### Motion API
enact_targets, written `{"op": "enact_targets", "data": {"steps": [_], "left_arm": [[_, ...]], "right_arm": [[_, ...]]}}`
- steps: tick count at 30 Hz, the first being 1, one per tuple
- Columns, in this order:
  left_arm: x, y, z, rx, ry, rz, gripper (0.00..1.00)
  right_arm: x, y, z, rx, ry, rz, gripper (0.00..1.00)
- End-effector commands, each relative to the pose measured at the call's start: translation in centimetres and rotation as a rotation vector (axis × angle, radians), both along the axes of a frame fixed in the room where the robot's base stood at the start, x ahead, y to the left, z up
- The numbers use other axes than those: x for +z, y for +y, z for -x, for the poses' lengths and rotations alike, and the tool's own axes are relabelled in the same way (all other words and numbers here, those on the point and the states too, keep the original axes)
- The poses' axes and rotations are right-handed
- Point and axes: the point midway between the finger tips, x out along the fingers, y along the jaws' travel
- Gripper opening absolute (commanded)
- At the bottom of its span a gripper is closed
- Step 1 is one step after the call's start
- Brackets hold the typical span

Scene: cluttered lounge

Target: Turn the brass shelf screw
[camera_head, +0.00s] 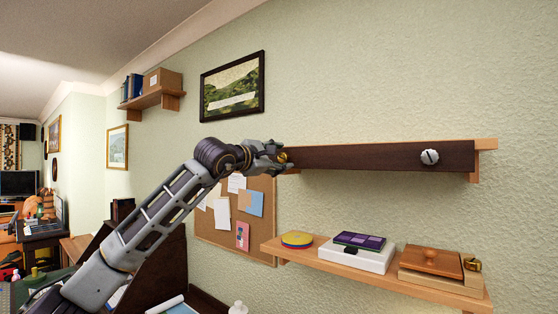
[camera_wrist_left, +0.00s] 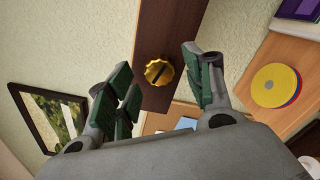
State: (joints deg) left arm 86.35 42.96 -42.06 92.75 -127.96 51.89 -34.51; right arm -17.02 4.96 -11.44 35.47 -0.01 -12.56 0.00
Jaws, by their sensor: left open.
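The brass shelf screw (camera_head: 283,158) sits at the left end of the dark front board (camera_head: 370,157) of the upper shelf, partly hidden by my gripper in the head view. In the left wrist view the brass screw (camera_wrist_left: 159,72) has a scalloped rim and a dark slot. My left gripper (camera_head: 275,157) is open at the screw; in the left wrist view its green-padded fingers (camera_wrist_left: 160,92) stand on either side, with the screw between and beyond them. I cannot tell whether they touch it. A silver slotted screw (camera_head: 429,157) is at the board's right. My right gripper is not in view.
A lower shelf (camera_head: 380,273) holds coloured discs (camera_head: 297,239), a white box (camera_head: 358,256) with a purple item, and a wooden box (camera_head: 432,262). A corkboard (camera_head: 211,236) hangs behind my arm. A framed picture (camera_head: 232,87) is above. Bare wall lies to the upper right.

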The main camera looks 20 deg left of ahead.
Motion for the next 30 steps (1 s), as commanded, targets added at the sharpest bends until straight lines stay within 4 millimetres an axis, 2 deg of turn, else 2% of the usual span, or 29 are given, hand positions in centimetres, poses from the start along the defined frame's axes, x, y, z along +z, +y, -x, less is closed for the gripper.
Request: {"op": "enact_targets", "data": {"steps": [30], "left_arm": [[-0.1,3.6,9.7,0.001,0.002,-0.001,0.52]], "right_arm": [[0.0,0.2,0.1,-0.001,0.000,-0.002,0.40]]}}
